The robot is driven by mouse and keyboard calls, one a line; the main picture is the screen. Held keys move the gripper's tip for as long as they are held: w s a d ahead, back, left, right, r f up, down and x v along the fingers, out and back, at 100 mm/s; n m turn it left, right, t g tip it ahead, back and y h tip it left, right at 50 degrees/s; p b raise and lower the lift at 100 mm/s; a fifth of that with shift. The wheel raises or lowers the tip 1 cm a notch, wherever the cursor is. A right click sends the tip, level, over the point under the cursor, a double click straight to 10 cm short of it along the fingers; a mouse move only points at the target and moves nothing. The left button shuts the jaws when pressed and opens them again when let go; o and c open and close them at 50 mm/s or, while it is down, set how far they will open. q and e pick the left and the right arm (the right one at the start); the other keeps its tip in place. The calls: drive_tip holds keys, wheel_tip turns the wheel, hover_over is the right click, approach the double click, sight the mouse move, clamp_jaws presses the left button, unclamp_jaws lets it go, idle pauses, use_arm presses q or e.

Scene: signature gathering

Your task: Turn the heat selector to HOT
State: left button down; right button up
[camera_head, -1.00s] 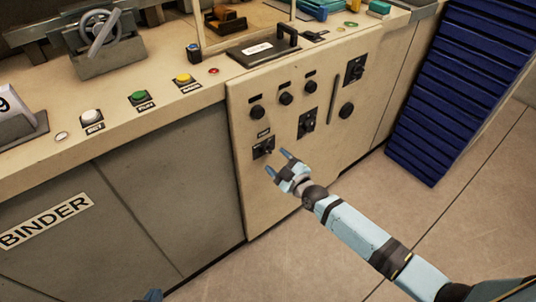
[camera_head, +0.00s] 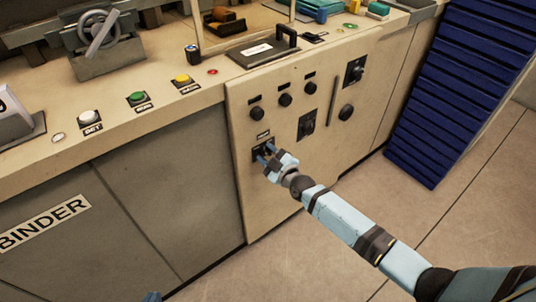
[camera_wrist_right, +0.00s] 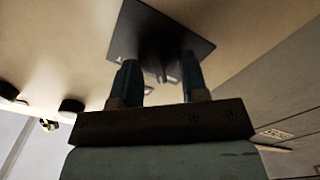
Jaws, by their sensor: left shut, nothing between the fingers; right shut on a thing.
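A selector switch (camera_head: 257,146), a dark knob on a black square plate, sits at the lower left of the beige front panel. A small label above it is too small to read. My right gripper (camera_head: 266,150) is at this selector, with its fingers pointing into the panel. In the right wrist view the knob (camera_wrist_right: 161,66) is between the two fingers (camera_wrist_right: 160,80), which are shut on it. The knob's setting cannot be read. Only a small blue tip of my left gripper (camera_head: 152,296) shows at the bottom edge of the head view, away from the panel.
The beige panel (camera_head: 285,195) carries several other black knobs, a vertical slot and more switches close by. Coloured buttons (camera_head: 137,98) line the counter edge above. A grey cabinet marked BINDER (camera_head: 45,222) is to the left. A blue slatted stack (camera_head: 440,120) stands at the right.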

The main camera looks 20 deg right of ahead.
drive_tip(key=shift+m, duration=0.3)
drive_tip(key=m, duration=0.2)
drive_tip(key=shift+d+m, duration=0.1)
drive_tip(key=shift+m, duration=0.2)
drive_tip(key=m, duration=0.4)
drive_tip(key=shift+d+m, duration=0.15)
drive_tip(key=shift+m, duration=0.15)
drive_tip(key=m, duration=0.4)
drive_tip(key=shift+w+d, duration=0.1)
use_arm(q)
drive_tip(key=shift+d+f+b, duration=0.1)
drive_tip(key=shift+b, duration=0.25)
use_arm(e)
drive_tip(key=shift+d+m, duration=0.1)
drive_tip(key=shift+m, duration=1.9)
drive_tip(key=o, duration=0.9)
drive_tip(key=shift+c, duration=0.2)
